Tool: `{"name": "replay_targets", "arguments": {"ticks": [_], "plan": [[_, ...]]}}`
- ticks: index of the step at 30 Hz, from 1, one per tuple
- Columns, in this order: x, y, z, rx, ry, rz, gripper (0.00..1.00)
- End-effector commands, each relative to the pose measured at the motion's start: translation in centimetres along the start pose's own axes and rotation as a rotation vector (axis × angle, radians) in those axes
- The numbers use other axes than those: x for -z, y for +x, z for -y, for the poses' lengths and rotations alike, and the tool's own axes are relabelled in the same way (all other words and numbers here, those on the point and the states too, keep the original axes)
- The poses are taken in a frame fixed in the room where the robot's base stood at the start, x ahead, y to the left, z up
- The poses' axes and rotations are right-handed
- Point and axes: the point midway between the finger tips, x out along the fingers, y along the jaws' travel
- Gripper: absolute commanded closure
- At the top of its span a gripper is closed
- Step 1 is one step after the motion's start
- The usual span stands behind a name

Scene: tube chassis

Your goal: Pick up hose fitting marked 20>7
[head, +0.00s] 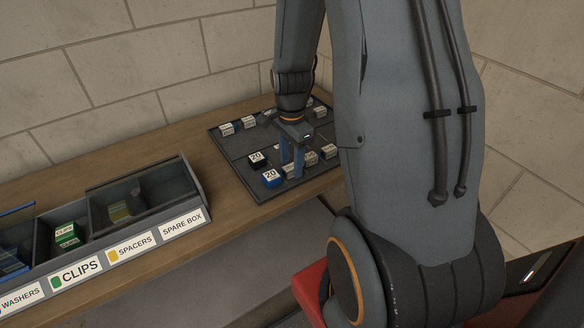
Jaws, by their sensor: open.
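Several small labelled fittings sit on a dark mat on the bench in the head view. A black fitting (257,160) and a blue fitting (271,179) both have white labels that read "20"; any smaller marking is too small to read, so I cannot tell which is 20>7. My gripper (292,173) points down over the mat with its blue fingers open. It is just right of the blue fitting and close to it. Whether anything stands between the fingers is hard to see. Part of the mat is hidden behind my arm.
The dark mat (232,150) holds more white-labelled fittings (249,122) at the back and others (329,152) right of my gripper. Bare bench (215,187) lies between. A block wall rises behind.

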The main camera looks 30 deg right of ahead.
Motion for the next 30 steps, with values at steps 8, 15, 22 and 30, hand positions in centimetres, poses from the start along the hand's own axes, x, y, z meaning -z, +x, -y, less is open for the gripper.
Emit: {"name": "replay_targets", "arguments": {"ticks": [8, 15, 22, 30], "plan": [[0.0, 0.97, 0.02, 0.001, 0.0, -0.001, 0.55], [-0.01, 0.96, 0.02, 0.001, 0.0, -0.001, 0.73], [-0.01, 0.95, 0.01, 0.001, 0.0, -0.001, 1.0], [0.0, 0.71, 0.05, 0.002, 0.0, -0.001, 1.0]]}}
